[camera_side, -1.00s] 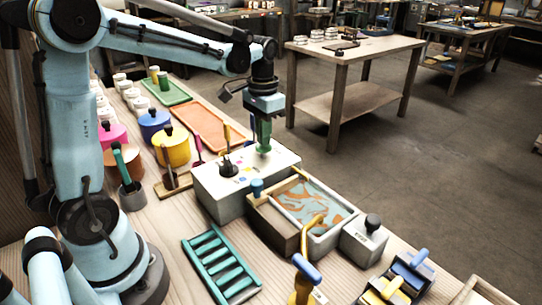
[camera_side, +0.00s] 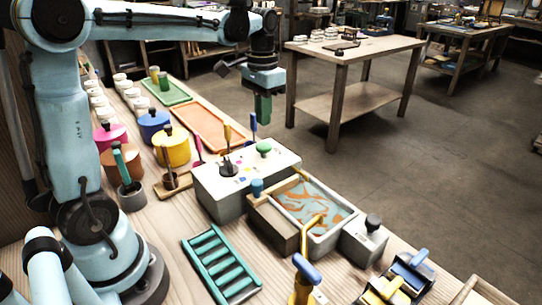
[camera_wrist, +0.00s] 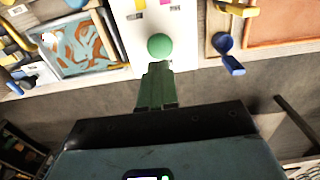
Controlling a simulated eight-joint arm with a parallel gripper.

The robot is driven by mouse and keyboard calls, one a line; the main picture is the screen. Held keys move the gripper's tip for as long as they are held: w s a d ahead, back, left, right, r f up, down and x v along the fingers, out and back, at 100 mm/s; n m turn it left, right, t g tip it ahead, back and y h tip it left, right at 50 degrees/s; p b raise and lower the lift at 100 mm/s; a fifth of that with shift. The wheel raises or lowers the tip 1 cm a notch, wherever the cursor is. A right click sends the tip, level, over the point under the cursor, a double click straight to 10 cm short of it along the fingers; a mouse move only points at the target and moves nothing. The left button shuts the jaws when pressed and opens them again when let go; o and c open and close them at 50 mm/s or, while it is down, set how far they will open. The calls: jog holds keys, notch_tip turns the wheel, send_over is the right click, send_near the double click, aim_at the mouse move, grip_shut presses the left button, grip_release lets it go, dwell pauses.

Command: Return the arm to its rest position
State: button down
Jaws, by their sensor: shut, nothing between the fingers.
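My gripper (camera_side: 263,107) has green fingers and hangs pointing down above the white-topped box (camera_side: 215,205), with a clear gap below it. The fingers are shut and hold nothing. In the wrist view the shut fingers (camera_wrist: 155,75) appear just below a round green knob (camera_wrist: 160,46). The same knob stands on the box's top in the side view (camera_side: 264,149), apart from the fingers. A dark knob (camera_side: 227,167) stands at the box's left.
A tray of blue and orange swirls (camera_side: 318,209) stands right of the box. Several lidded pots, including a yellow one (camera_side: 173,150), line the left. A green rack (camera_side: 220,266) lies in front. A wooden table (camera_side: 350,55) stands behind, across open floor.

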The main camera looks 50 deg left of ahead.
jog(key=shift+r, duration=0.3)
jog(key=shift+s+d, duration=0.1)
jog(key=shift+d, duration=0.05)
jog(key=s+d+f+t, duration=0.1)
jog(key=s+d+t, duration=0.1)
jog(key=s, duration=0.1)
jog(key=s+d+f+t, duration=0.1)
jog(key=s+d+t, duration=0.1)
jog(key=d, duration=0.1)
jog(key=s+d+f+t, duration=0.1)
jog(key=s+d+t, duration=0.1)
jog(key=s+d, duration=0.1)
jog(key=shift+s+d+f, duration=0.1)
jog(key=shift+s+f, duration=0.25)
jog(key=shift+s+d+f+t, duration=0.25)
jog(key=shift+s+f+t, duration=0.15)
jog(key=shift+t, duration=0.2)
